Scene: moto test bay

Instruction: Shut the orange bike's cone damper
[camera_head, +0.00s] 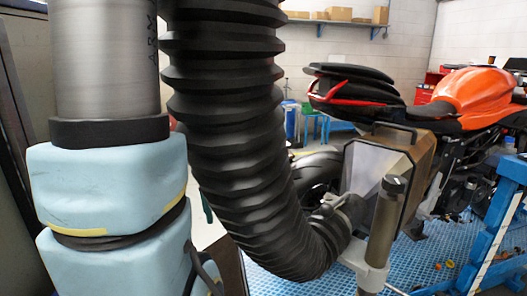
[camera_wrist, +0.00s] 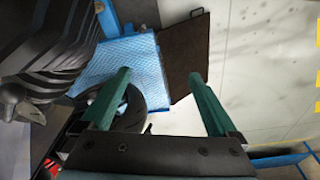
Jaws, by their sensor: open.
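The orange bike (camera_head: 470,95) stands at the right in the head view. A thick black corrugated hose (camera_head: 225,110) curves down to a fitting near its rear wheel. A small grey lever-like part (camera_head: 340,203) shows at the hose's end; I cannot tell for certain that it is the damper, or how it is set. The hose also fills the upper left of the wrist view (camera_wrist: 45,40). My gripper (camera_wrist: 160,74) is open, with two teal fingers apart and nothing held between them. Part of a dark wheel (camera_wrist: 130,112) shows below, between the fingers. The gripper is not clearly visible in the head view.
A brown box-like panel with a handle (camera_head: 423,160) stands behind the bike; a brown plate (camera_wrist: 185,60) lies beyond my fingers. A dark-capped post (camera_head: 385,225) stands beside the hose end. A blue stand (camera_head: 490,235) is at right. Pale floor (camera_wrist: 260,70) is open at the wrist view's right.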

